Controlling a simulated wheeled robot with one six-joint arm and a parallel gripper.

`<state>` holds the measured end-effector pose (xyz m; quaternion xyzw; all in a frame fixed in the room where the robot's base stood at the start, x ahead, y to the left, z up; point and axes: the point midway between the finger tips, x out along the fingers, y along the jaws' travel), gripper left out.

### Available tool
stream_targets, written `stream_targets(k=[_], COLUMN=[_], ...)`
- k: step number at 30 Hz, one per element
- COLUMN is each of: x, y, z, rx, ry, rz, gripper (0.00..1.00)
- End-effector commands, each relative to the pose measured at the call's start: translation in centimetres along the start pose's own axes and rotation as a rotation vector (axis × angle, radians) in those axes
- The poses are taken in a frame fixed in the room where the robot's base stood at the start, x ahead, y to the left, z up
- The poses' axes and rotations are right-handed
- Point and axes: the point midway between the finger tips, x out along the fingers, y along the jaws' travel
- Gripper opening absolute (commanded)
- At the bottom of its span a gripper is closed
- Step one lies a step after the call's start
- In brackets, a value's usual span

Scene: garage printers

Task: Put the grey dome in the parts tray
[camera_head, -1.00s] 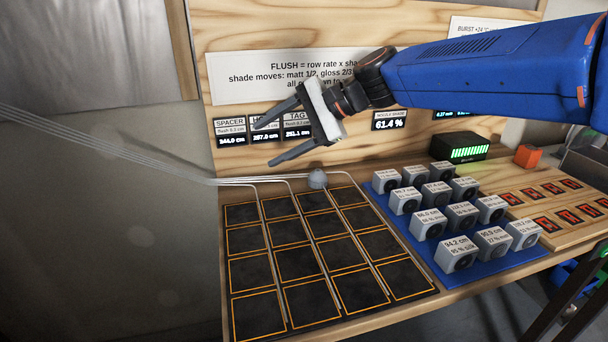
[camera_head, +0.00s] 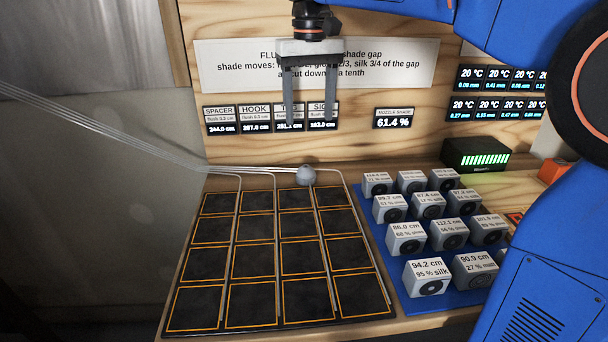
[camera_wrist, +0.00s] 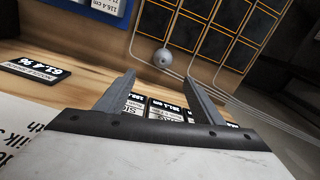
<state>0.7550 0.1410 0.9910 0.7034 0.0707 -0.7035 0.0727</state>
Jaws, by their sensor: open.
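The grey dome (camera_head: 306,175) is a small round-topped piece at the back edge of the dark gridded board, beside the thin tubes. It also shows in the wrist view (camera_wrist: 163,58), beyond my fingers. My gripper (camera_head: 310,120) points down with its fingers apart and empty. It hangs in front of the wall labels, above the dome in the picture and clear of it. The wrist view also shows both fingers spread (camera_wrist: 160,85). I cannot make out a parts tray for certain in the current views.
The dark board (camera_head: 259,243) has orange-outlined cells, all empty. Thin tubes (camera_head: 150,145) run in from the left and along its columns. A blue mat (camera_head: 455,303) to the right holds several labelled grey blocks (camera_head: 427,277). A black box with green lights (camera_head: 476,154) stands behind.

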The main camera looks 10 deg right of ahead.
Motion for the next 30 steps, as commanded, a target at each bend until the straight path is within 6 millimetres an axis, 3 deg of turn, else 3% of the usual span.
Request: stream_targets(k=[15,23,30], x=[8.9,10.5,13.5], y=[-0.1,-0.2,-0.9], z=[0.1,0.1,0.2], rx=[0.001,0.001,0.002], ry=[-0.001,0.000,-0.002], rz=[-0.002,-0.003,-0.002], gripper=[0.62,0.62,0.62])
